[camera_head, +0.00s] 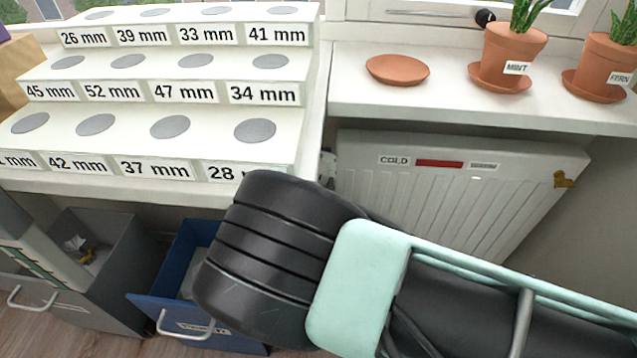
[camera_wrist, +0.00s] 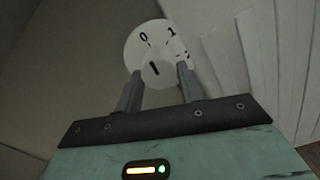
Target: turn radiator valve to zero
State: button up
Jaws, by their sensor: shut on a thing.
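The radiator valve shows in the wrist view as a white round dial (camera_wrist: 155,30) marked 0, 1 and 2, with a pale knob (camera_wrist: 164,73) in front. A short black pointer mark on the knob leans up and left, roughly toward the 0. My gripper (camera_wrist: 159,70) has one finger on each side of the knob and is shut on it. The pale ribbed radiator (camera_head: 450,205) stands under the windowsill in the head view. There my arm crosses in front of it, and the valve and fingertips cannot be made out.
A stepped white rack (camera_head: 130,145) with size labels stands at the left. Below it are an open blue drawer (camera_head: 172,302) and a grey drawer (camera_head: 112,295). The windowsill (camera_head: 420,105) holds a terracotta saucer (camera_head: 398,69) and potted plants labelled mint (camera_head: 512,50) and fern (camera_head: 607,60).

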jog(key=shift+n, duration=0.9)
jog(key=o, duration=1)
jog(key=s+p, duration=0.1)
jog(key=s, duration=1.6)
jog(key=shift+s+d, duration=0.2)
jog(key=shift+d, duration=0.1)
